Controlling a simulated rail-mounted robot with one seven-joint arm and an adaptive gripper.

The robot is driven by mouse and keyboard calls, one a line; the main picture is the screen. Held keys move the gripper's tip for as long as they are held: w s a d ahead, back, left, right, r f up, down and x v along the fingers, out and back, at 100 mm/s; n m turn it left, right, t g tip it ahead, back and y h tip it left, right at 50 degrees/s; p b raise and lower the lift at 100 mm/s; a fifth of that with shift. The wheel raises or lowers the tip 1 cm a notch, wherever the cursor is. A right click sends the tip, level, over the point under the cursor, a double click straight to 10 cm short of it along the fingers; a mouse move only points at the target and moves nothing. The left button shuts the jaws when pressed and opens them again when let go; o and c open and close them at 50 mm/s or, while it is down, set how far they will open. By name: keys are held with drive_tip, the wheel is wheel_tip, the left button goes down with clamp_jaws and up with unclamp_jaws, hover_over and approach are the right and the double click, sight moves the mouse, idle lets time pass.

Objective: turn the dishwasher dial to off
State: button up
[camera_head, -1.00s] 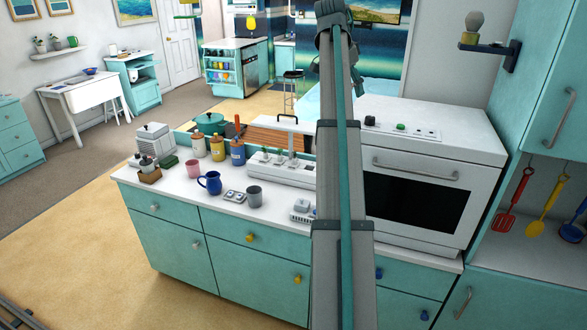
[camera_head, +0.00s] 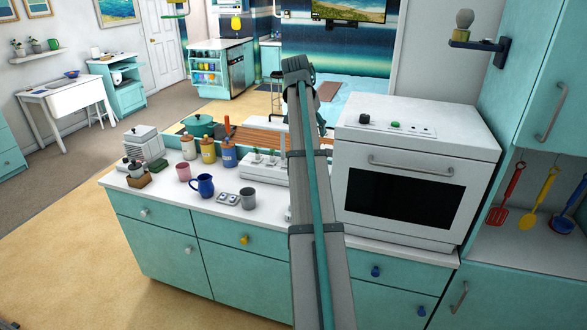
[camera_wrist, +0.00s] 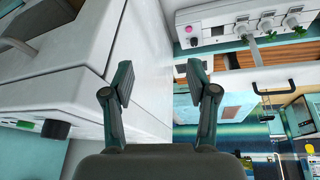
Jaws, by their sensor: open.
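A white countertop appliance (camera_head: 478,155) with a dark front window stands on the right of the counter; I take it to be the dishwasher, but its kind is not certain. Its top front strip carries a black dial (camera_head: 364,118), a green button (camera_head: 395,124) and a small display. In the wrist view the dial (camera_wrist: 55,129) is at lower left, beside the green button (camera_wrist: 25,125). The dial's setting is too small to read. My gripper (camera_wrist: 158,88) is open and empty, to one side of the appliance and apart from the dial.
A white power strip with plugs (camera_head: 262,167) lies left of the appliance, and it shows in the wrist view (camera_wrist: 215,22). Mugs, jars and a green pot (camera_head: 199,125) stand further left. A wall shelf (camera_head: 480,42) juts out above right. Air above the appliance is clear.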

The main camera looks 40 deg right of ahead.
drive_tip(key=w+a+f+n, duration=0.1)
drive_tip(key=a+f, duration=0.1)
drive_tip(key=f, duration=0.5)
drive_tip(key=w+a+f+n, duration=0.2)
drive_tip(key=a+f, duration=0.1)
drive_tip(key=f, duration=0.4)
drive_tip(key=shift+w+a+y+b, duration=0.15)
drive_tip(key=shift+y+b, duration=0.15)
drive_tip(key=shift+y, duration=0.1)
drive_tip(key=shift+f, duration=0.1)
